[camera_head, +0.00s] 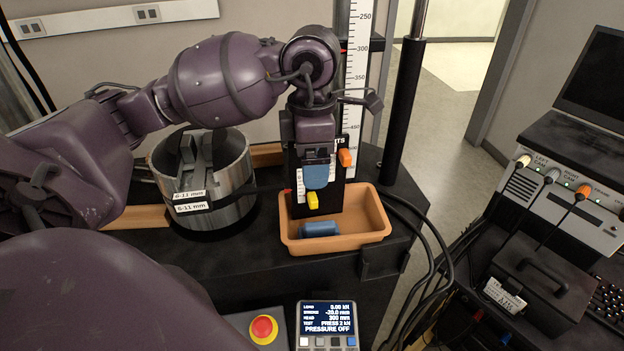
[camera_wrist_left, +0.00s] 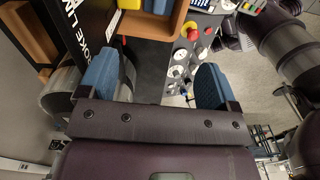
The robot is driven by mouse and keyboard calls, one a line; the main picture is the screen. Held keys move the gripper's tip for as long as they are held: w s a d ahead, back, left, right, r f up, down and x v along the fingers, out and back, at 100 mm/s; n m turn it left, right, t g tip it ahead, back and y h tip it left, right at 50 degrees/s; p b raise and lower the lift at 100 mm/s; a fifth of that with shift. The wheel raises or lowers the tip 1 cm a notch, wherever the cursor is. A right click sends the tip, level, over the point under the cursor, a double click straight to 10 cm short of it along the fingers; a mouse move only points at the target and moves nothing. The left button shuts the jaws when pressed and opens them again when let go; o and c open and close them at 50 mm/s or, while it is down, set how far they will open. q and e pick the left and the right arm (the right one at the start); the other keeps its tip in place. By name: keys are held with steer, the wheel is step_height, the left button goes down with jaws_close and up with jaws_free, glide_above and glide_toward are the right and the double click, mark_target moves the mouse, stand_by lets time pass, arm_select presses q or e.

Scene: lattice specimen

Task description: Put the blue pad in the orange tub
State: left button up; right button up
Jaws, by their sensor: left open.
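The blue pad (camera_head: 318,229) lies in the orange tub (camera_head: 345,241), on its floor near the front wall. It also shows at the top edge of the left wrist view (camera_wrist_left: 159,5), with the tub's wall (camera_wrist_left: 146,28) beside it. My left gripper (camera_head: 316,180) points down above the tub, apart from the pad. In the left wrist view its two blue fingers (camera_wrist_left: 154,82) stand wide apart with nothing between them. My right gripper is not in view.
A metal cylinder with jaws (camera_head: 203,185) stands left of the tub. A black post (camera_head: 404,105) and a white scale (camera_head: 357,90) rise behind. A red stop button (camera_head: 263,328) and a display panel (camera_head: 327,318) are in front. Cables run along the right.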

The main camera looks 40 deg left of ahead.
arm_select(q)
steer(key=shift+r, duration=1.05)
